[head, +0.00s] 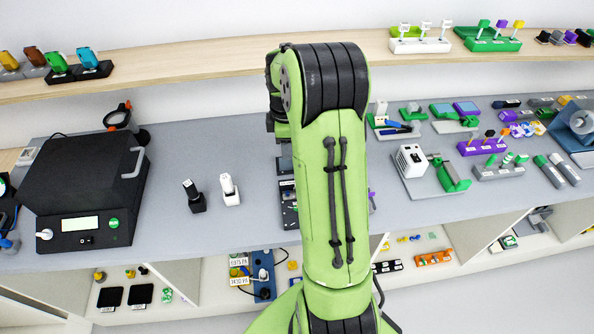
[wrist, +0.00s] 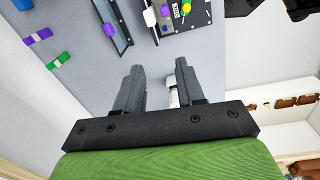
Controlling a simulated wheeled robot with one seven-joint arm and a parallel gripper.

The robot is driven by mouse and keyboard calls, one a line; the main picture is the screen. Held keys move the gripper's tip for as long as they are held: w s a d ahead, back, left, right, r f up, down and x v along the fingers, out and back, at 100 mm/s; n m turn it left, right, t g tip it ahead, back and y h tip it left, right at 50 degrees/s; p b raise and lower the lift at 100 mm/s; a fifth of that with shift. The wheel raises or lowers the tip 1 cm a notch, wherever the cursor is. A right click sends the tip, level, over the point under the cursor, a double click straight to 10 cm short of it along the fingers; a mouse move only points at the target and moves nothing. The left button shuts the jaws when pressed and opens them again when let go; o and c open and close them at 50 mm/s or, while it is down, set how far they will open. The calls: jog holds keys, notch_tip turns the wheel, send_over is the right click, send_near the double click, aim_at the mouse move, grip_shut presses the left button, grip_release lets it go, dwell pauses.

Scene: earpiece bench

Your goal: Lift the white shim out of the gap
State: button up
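My gripper (wrist: 158,70) shows in the wrist view with its two dark fingers apart and only grey bench visible between their tips. In the head view it is hidden behind my green arm. A small white piece (wrist: 149,18) stands by a dark-edged fixture (wrist: 115,28) at the top of the wrist view, beyond the fingertips and apart from them. I cannot tell whether it is the white shim, and no gap is clearly visible. Another white thing (wrist: 173,98) is partly hidden by the right finger. In the head view, a dark fixture (head: 288,191) is partly covered by my arm.
A black case (head: 85,185) fills the bench's left. Small black (head: 194,196) and white (head: 229,190) upright items stand left of my arm. A white block (head: 411,161) on a grey plate and a purple holder (head: 482,146) stand right. The grey bench (head: 165,190) has clear room between case and uprights.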

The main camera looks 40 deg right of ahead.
jog(key=shift+n+g+y, duration=0.3)
jog(key=shift+n, duration=0.4)
jog(key=d+f+b, duration=0.1)
jog(key=f+b, duration=0.1)
jog(key=f, duration=0.3)
jog(key=d+f+b, duration=0.1)
jog(key=f+b, duration=0.2)
jog(key=f, duration=0.2)
jog(key=d+f+b, duration=0.2)
jog(key=f, duration=0.3)
jog(key=shift+s, duration=0.1)
jog(key=shift+d+r, duration=0.1)
grip_shut()
notch_tip(320, 180, up, 10)
jog(key=p, duration=0.7)
